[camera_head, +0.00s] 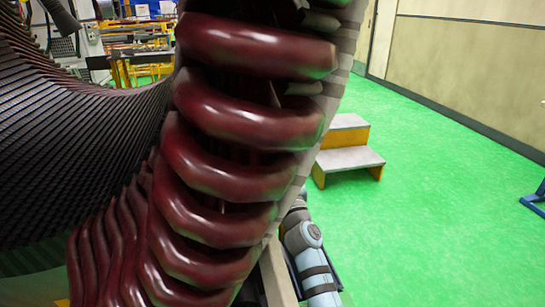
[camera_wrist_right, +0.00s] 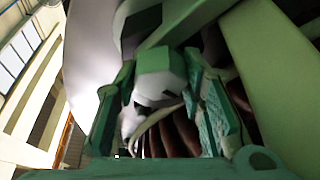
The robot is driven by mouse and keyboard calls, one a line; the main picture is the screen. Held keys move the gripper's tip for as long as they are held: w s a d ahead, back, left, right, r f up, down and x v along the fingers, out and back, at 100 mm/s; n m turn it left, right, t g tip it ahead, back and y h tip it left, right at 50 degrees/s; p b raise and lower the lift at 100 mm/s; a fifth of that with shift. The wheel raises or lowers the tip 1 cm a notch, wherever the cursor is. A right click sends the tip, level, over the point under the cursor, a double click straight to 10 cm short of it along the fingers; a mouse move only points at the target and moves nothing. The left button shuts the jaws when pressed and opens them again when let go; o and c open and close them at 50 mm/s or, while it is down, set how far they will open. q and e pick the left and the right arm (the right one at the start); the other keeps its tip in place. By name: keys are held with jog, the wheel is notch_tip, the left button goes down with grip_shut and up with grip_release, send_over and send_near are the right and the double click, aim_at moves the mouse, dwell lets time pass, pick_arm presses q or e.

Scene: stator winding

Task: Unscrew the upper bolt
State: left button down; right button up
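In the right wrist view, a pale green, block-shaped bolt head (camera_wrist_right: 161,66) sits between the two teal fingers of my right gripper (camera_wrist_right: 160,82). The fingers stand apart, one on each side of the head. I cannot tell whether both touch it. The bolt's shank is not clear. In the head view, the stator's thick dark red coils (camera_head: 228,177) fill the middle. They hide the bolt and my right gripper. Part of my arm shows low behind the coils' right side. My left gripper is in neither view.
The dark ribbed stator core (camera_head: 85,140) fills the left of the head view. Grey-topped yellow steps (camera_head: 346,160) stand on the green floor at right. The floor beyond is largely clear. Pale green beams (camera_wrist_right: 265,75) lie close to the right finger in the wrist view.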

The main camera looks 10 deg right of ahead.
jog(key=shift+c, duration=1.3)
jog(key=shift+r+n+y+p, duration=0.1)
jog(key=shift+n+y+p, duration=0.3)
jog(key=shift+n+p, duration=0.45)
jog(key=n+y+p, duration=0.1)
jog(key=n+p, duration=0.1)
jog(key=p, duration=0.1)
jog(key=n+g+y+p, duration=0.1)
jog(key=n+p, duration=0.1)
jog(key=n, duration=0.1)
jog(key=shift+r+n+g+p, duration=0.1)
jog(key=shift+n+g+p, duration=0.2)
jog(key=shift+p, duration=0.1)
jog(key=shift+f+n+g+y+p, duration=0.2)
jog(key=shift+n+g+y+p, duration=0.2)
jog(key=shift+n+y+p, duration=0.55)
jog(key=shift+n+h, duration=0.25)
jog(key=shift+n, duration=0.05)
jog(key=o, duration=0.9)
jog(key=shift+c, duration=0.2)
jog(key=v, duration=1.2)
jog(key=shift+f, duration=0.15)
